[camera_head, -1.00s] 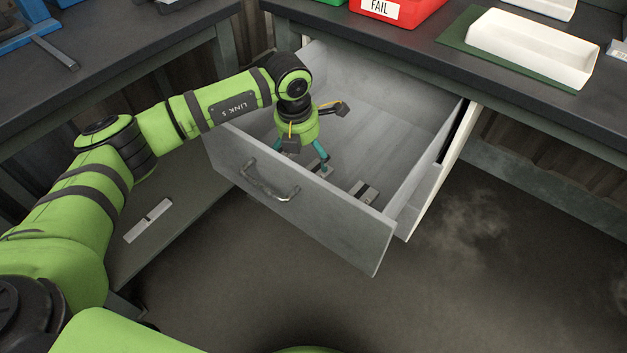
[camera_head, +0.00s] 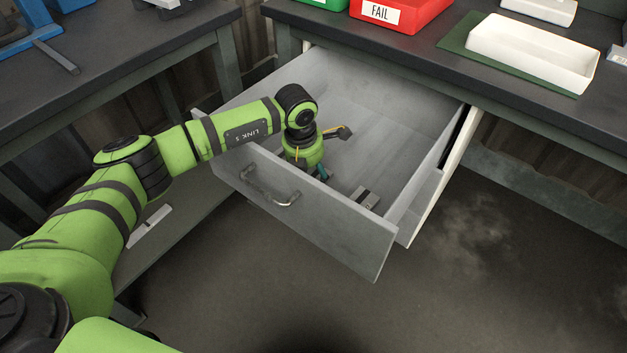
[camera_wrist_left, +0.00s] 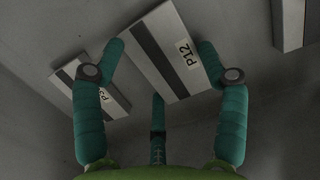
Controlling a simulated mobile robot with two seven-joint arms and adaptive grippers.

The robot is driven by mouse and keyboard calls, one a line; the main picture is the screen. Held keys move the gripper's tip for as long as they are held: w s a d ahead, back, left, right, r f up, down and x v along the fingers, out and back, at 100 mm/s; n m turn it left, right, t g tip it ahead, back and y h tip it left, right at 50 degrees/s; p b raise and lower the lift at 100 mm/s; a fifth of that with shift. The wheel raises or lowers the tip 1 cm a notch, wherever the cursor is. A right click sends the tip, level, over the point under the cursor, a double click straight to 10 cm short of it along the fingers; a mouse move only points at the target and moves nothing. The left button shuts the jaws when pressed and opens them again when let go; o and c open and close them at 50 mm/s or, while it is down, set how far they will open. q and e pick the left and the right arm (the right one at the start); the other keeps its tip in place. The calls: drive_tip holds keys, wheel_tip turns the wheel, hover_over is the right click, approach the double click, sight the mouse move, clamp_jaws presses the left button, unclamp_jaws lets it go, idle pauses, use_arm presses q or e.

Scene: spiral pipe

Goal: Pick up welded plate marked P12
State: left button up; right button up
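The welded plate marked P12 (camera_wrist_left: 165,52) is pale with a dark stripe and a P12 label. In the left wrist view it lies tilted between the teal fingers of my left gripper (camera_wrist_left: 160,52). The fingers are apart, one at each side of the plate, and I cannot tell whether they touch it. In the head view my left gripper (camera_head: 318,174) is down inside the open drawer (camera_head: 300,225), its fingertips mostly hidden by the drawer front. My right gripper is not in view.
A second plate (camera_wrist_left: 106,100), its label partly hidden, lies left of P12. Another piece (camera_wrist_left: 289,22) lies at the wrist view's upper right. A plate (camera_head: 365,197) shows near the drawer's front right. The drawer walls surround the gripper closely at the front.

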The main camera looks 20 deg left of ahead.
use_arm(q)
drive_tip(key=shift+r, duration=0.1)
drive_tip(key=shift+r, duration=0.2)
wheel_tip(320, 180, up, 4)
drive_tip(key=shift+f+p, duration=0.25)
drive_tip(key=shift+p, duration=0.05)
drive_tip(key=s+d+r, duration=0.1)
drive_tip(key=d+r, duration=0.6)
drive_tip(key=d, duration=0.4)
drive_tip(key=shift+d, duration=0.35)
drive_tip(key=shift+f, duration=0.1)
